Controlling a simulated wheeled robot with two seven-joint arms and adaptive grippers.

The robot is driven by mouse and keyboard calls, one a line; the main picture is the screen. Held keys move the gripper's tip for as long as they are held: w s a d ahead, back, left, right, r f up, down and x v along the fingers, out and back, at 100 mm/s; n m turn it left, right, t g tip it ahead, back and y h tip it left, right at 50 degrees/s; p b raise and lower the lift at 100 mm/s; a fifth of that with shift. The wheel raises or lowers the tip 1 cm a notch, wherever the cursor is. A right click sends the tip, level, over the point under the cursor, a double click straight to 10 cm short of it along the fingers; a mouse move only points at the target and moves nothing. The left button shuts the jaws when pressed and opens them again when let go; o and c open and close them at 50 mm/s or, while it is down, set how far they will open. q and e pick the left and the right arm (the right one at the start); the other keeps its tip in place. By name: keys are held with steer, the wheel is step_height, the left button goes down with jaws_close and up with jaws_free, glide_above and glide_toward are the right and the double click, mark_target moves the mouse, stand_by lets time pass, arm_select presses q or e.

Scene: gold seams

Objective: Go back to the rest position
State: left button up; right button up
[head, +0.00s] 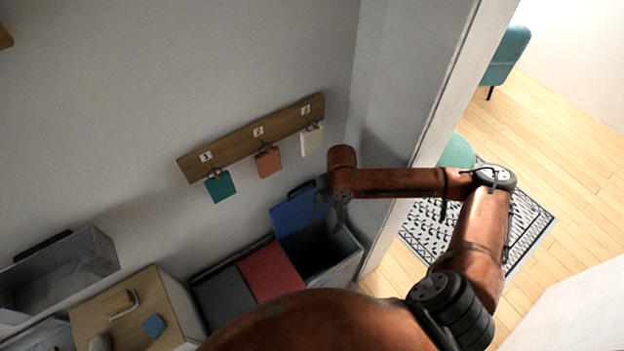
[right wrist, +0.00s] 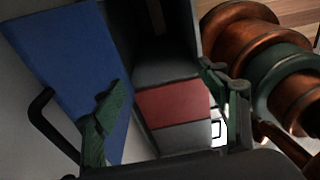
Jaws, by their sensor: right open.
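My right arm reaches across the head view from the right. My right gripper (head: 322,196) is at its end, mostly hidden behind the wrist and close to the raised blue lid (head: 298,212). In the right wrist view, its two green fingers stand apart with nothing between them, so the gripper (right wrist: 168,112) is open and empty. The blue lid (right wrist: 62,62) stands up on the left there, with a black handle (right wrist: 42,112). I cannot tell whether a finger touches it. My left gripper is not in view.
Below the blue lid is an open dark bin (head: 345,262), beside a red lid (head: 270,271) and a grey lid (head: 224,300), both shut. A wooden rail (head: 232,146) with three hanging tags is on the wall. A wooden-topped cabinet (head: 125,335) stands left. A doorway opens right.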

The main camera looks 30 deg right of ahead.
steer(key=s+a+f+m+t+y, duration=0.25)
steer(key=s+a+f+m, duration=0.25)
steer(key=a+f+m, duration=0.3)
steer(key=s+d+f+m+h, duration=0.3)
steer(key=s+d+m+h, duration=0.2)
steer(key=s+d+m, duration=0.8)
steer(key=s+f+n, duration=0.1)
steer(key=s+f, duration=0.2)
steer(key=f, duration=1.1)
steer(key=s+f+n, duration=0.2)
steer(key=f, duration=1.2)
steer(key=s+f+g, duration=0.1)
steer(key=s+f, duration=0.7)
steer(key=f, duration=0.3)
steer(key=shift+a+f+y, duration=0.15)
steer(key=shift+a+y, duration=0.2)
steer(key=shift+g, duration=0.35)
steer(key=s+f, duration=0.2)
steer(key=s, duration=0.2)
steer(key=s+f, duration=0.2)
steer(key=s, duration=0.2)
steer(key=s+f, duration=0.3)
steer(key=s, duration=0.1)
steer(key=shift+s+d, duration=0.1)
steer(key=shift+s, duration=0.2)
